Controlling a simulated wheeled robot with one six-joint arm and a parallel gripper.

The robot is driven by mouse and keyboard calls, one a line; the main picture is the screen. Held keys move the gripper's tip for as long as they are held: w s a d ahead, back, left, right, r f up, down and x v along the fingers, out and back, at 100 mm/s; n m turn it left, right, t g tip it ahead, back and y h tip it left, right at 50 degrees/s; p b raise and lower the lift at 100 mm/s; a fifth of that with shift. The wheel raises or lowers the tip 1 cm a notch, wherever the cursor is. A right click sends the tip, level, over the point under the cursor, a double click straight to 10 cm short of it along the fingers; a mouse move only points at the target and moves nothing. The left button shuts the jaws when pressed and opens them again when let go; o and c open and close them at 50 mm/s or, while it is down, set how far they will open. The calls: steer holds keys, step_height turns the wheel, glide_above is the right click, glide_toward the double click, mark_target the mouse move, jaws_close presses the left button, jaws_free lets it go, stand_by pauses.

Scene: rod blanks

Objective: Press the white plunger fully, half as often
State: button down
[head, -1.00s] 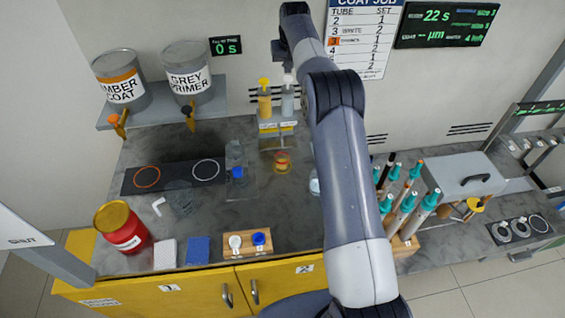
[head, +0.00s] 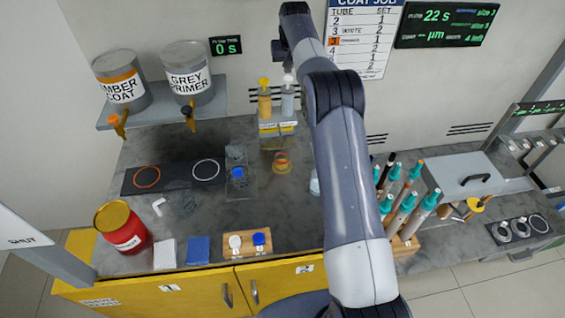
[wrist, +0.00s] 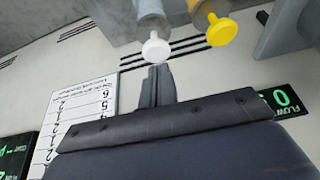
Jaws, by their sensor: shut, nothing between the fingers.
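The white plunger (head: 288,78) tops a clear-grey pump bottle (head: 288,101) on a small stand at the back wall. It also shows large in the wrist view (wrist: 156,48), upside down there. A yellow plunger (head: 264,82) on an amber bottle (head: 265,104) stands to its left; in the wrist view this yellow plunger (wrist: 221,31) is to the right. My gripper (wrist: 158,70) is shut and empty, with its tips very close to the white plunger. I cannot tell whether they touch it. In the head view my gripper (head: 284,58) is just above the plunger.
A small amber-filled cup (head: 281,162) stands below the bottles. Amber and grey primer cans (head: 190,75) sit on a shelf at the left. A rack of teal-capped tubes (head: 400,205) stands right of my arm. A red tin (head: 122,230) is at the front left.

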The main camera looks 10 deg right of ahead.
mark_target(288, 78)
steer(key=shift+f, duration=0.15)
steer(key=shift+f+b, duration=0.8)
steer(key=shift+f, duration=0.9)
steer(key=shift+r, duration=0.1)
steer(key=shift+r+p, duration=1)
steer(key=shift+p, duration=0.3)
steer(key=shift+r, duration=0.75)
steer(key=shift+r, duration=3)
steer(key=shift+f, duration=0.1)
